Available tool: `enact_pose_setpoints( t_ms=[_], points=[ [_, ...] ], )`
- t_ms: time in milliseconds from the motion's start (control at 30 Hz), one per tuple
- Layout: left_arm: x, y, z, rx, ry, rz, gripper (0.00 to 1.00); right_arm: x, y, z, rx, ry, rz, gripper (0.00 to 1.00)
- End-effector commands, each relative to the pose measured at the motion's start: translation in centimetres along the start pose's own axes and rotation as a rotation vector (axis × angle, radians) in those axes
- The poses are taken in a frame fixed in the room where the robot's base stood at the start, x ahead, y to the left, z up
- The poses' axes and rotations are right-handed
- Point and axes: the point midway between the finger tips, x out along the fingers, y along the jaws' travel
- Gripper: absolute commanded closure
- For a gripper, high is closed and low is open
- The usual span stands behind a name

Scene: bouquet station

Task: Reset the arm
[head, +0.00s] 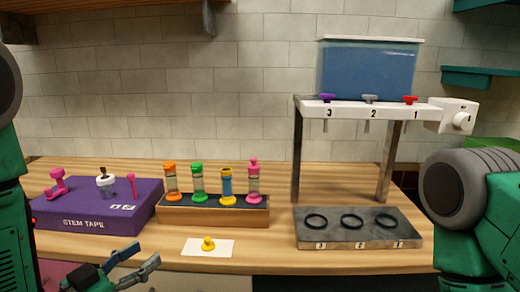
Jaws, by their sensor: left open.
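My left gripper (128,268) is at the lower left, in front of the wooden counter's front edge. Its fingers are spread and nothing is between them. It is apart from everything on the counter. Green parts of my left arm show along the left edge. A large grey and green part of my right arm (490,215) fills the lower right. My right gripper is not in view.
A purple stem tape box (90,223) is at the left of the counter (275,262). A wooden rack (212,215) holds several coloured tubes. A yellow piece (208,243) sits on a white card (225,251). A dispenser (368,70) stands over a grey tray (318,240).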

Motion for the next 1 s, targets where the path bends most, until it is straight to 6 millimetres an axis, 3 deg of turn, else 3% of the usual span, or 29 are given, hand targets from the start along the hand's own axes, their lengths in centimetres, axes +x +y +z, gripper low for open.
enact_pose_setpoints(
  t_ms=[267,467,567,733,900,1000],
  points=[
    [-1.6,-0.4,6.9,-0.04,-0.235,-0.066,0.57,0.1,0.0,-0.1,0.0,0.002,0.0,1.0],
    [-4.5,0.1,13.7,-0.086,-0.495,-0.133,0.57,0.0,0.0,0.0,-0.001,0.001,-0.001,1.0],
    [-7.2,0.9,18.0,-0.124,-0.677,-0.179,0.57,0.0,0.0,0.0,-0.001,0.001,-0.001,1.0],
    [-15.4,3.7,25.5,-0.217,-1.075,-0.275,0.57,0.0,0.0,0.0,-0.001,0.001,-0.001,1.0],
    [-22.4,6.4,28.9,-0.299,-1.361,-0.344,0.57,0.0,0.0,0.0,-0.001,0.001,0.0,1.0],
    [-24.5,7.2,29.5,-0.327,-1.444,-0.365,0.57,0.0,0.0,0.0,-0.001,0.001,0.0,1.0]
  ],
)
